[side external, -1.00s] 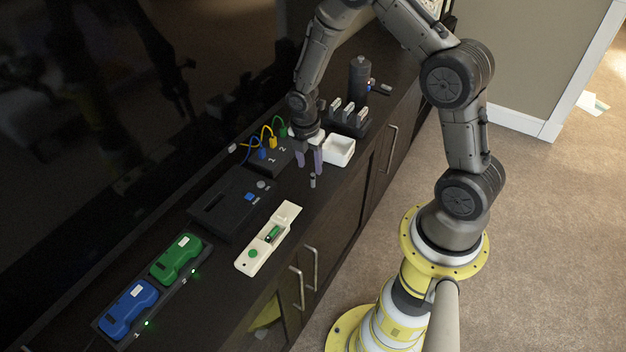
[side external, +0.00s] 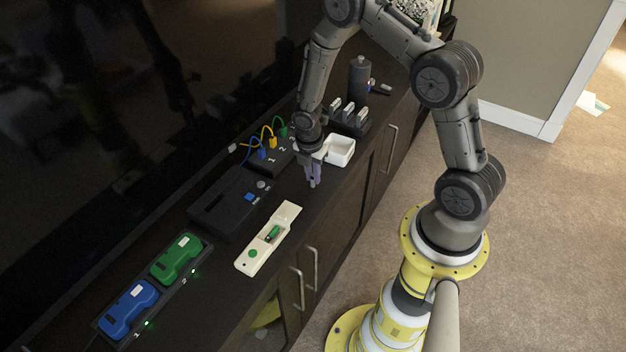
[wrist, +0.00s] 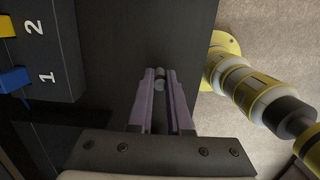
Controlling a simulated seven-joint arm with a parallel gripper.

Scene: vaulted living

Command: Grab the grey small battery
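The small grey battery (wrist: 160,75) stands upright on the dark cabinet top, between my fingertips in the wrist view. My gripper (wrist: 160,80) has two purple fingers that sit close against both sides of the battery. In the side view my gripper (side external: 313,182) points down near the cabinet's front edge, and its fingers hide most of the battery. No clear gap shows between the fingers and the battery. It appears to rest on the surface still.
A white tray (side external: 286,217) holding a green battery (side external: 272,234) lies nearer the camera. A black box (side external: 222,207), a numbered cable box (wrist: 42,62) and a white open bin (side external: 347,158) stand around. The cabinet's front edge is close by.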

